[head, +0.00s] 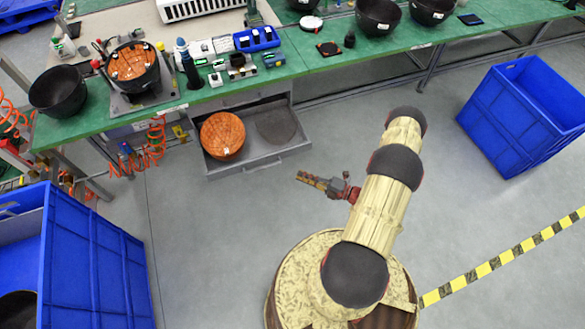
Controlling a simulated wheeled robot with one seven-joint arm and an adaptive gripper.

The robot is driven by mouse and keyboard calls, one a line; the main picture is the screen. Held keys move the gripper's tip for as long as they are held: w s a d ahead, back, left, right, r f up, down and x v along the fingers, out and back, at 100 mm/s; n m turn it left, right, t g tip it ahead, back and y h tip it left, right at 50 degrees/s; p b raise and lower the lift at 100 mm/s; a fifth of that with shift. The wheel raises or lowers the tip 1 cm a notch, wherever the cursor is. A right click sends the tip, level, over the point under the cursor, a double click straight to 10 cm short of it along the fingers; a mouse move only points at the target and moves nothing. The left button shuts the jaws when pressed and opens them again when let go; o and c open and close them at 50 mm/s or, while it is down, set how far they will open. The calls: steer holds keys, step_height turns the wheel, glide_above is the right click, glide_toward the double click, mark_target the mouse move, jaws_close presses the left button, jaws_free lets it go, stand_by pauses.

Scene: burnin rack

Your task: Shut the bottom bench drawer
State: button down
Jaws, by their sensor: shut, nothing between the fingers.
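The bottom bench drawer (262,163) stands pulled out from under the green bench, low near the floor. It is a grey drawer holding a round orange-brown part (222,135) on its left and a dark, flat round patch on its right. My gripper (299,176) is shut and empty. It shows just in front of the drawer's front edge, toward its right corner, pointing left. I cannot tell whether it touches the drawer front; a small gap shows between them.
The green bench (340,75) runs across the back, carrying bowls, tools and small bins. A blue crate (525,115) stands on the floor at right. Another large blue crate (95,265) stands at lower left. Orange coiled hoses (155,140) hang left of the drawer. Grey floor in front is clear.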

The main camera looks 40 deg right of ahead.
mark_target(280, 160)
steer(key=shift+w+d+b+x, duration=0.25)
steer(key=shift+d+b+x, duration=0.15)
steer(key=shift+x, duration=1.6)
steer(key=shift+w+d+b+x, duration=0.2)
steer(key=shift+d+b+x, duration=0.25)
steer(key=shift+x, duration=1.55)
steer(key=shift+w+d+b+x, duration=0.25)
steer(key=shift+d+b+x, duration=0.15)
steer(key=shift+x, duration=1.65)
steer(key=shift+f, duration=0.1)
